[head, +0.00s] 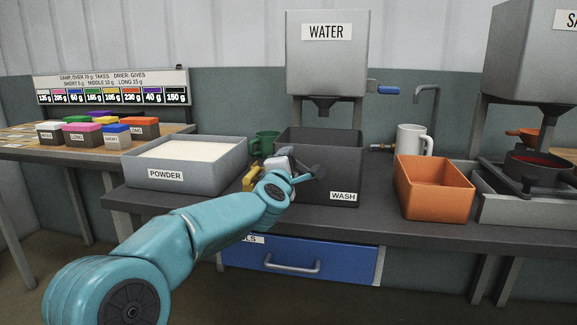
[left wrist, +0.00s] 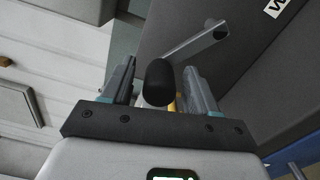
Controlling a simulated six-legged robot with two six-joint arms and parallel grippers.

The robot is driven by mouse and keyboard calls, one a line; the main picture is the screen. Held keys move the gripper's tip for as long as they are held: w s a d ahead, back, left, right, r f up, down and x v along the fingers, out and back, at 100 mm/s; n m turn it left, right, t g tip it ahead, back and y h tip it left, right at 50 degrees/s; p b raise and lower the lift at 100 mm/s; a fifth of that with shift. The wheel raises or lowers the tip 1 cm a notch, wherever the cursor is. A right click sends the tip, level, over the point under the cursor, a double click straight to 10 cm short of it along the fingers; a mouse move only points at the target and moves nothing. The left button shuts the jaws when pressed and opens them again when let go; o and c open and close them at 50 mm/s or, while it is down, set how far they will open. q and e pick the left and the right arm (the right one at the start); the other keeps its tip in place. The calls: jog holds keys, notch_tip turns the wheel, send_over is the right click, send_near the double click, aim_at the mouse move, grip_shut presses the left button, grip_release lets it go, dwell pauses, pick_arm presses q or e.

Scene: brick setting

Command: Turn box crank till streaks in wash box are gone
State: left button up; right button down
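The dark grey wash box (head: 345,178), labelled WASH, stands on the bench under the water tank. Its inside shows only as dark upper wall, and I cannot make out streaks. In the left wrist view its wall (left wrist: 225,45) fills the upper right. The crank has a grey arm (left wrist: 195,43) and a black knob (left wrist: 158,82). My left gripper (left wrist: 158,85) has one finger on each side of the knob, with narrow gaps visible. In the head view my left gripper (head: 305,170) is at the wash box's left front, hiding most of the crank. My right gripper is not in view.
The powder box (head: 215,178) stands left of the arm. A green mug (head: 264,143) is behind it. An orange bin (head: 432,188) and white mug (head: 412,140) stand right of the wash box. The water tank (head: 327,65) hangs above. A blue drawer (head: 300,258) is below.

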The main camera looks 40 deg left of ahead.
pick_arm(q)
jog(key=shift+s, duration=0.1)
jog(key=v, duration=1.6)
jog(key=shift+p, duration=0.45)
jog(key=shift+s, duration=0.1)
